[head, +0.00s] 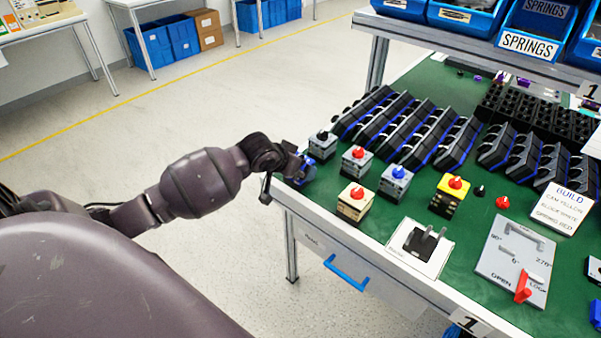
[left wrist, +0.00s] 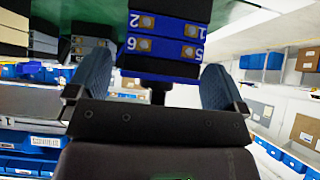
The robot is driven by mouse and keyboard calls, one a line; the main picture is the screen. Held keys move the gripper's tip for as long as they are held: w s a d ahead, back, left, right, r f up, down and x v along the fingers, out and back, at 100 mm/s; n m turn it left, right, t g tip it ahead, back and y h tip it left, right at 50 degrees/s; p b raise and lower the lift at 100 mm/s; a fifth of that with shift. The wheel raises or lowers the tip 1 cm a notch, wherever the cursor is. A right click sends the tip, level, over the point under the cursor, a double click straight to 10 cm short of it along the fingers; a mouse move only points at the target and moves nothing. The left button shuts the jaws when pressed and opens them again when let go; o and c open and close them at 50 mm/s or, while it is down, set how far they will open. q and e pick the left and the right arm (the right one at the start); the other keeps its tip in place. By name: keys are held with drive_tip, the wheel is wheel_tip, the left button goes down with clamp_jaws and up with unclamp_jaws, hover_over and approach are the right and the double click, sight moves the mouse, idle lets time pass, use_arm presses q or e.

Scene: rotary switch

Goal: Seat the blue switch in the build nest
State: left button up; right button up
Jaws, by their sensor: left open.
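A block with blue bands, brass terminals and the numbers 1, 2, 5 and 6 (left wrist: 163,47) shows between my left fingers in the left wrist view. It looks like the blue switch's body. My left gripper (head: 300,170) is at the table's left edge in the head view, with blue (head: 305,168) at its tip. Its jaws are open, one finger on each side of the block; contact cannot be told. A grey switch with a blue knob (head: 397,178) stands apart, to the right. A white plate with a black square holder and two posts (head: 420,247) may be the build nest.
Switches with red knobs (head: 357,157) and a yellow-topped one (head: 452,191) stand nearby. Black racks (head: 400,130) fill the back. A grey plate with a red lever (head: 520,262) and a build card (head: 565,208) lie to the right. Green mat shows between them.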

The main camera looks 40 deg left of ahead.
use_arm(q)
drive_tip(key=shift+w+f, duration=0.4)
drive_tip(key=shift+f, duration=0.05)
drive_tip(key=shift+w+d, duration=0.1)
drive_tip(key=shift+c, duration=0.2)
drive_tip(key=c, duration=1.1)
drive_tip(key=shift+r, duration=0.2)
wheel_tip(320, 180, up, 20)
drive_tip(key=p, duration=0.3)
drive_tip(key=shift+f+p, duration=0.15)
drive_tip(key=shift+p, duration=0.25)
use_arm(e)
drive_tip(key=r, duration=0.2)
drive_tip(key=shift+s+d+r, duration=0.2)
drive_tip(key=shift+s+r, duration=0.1)
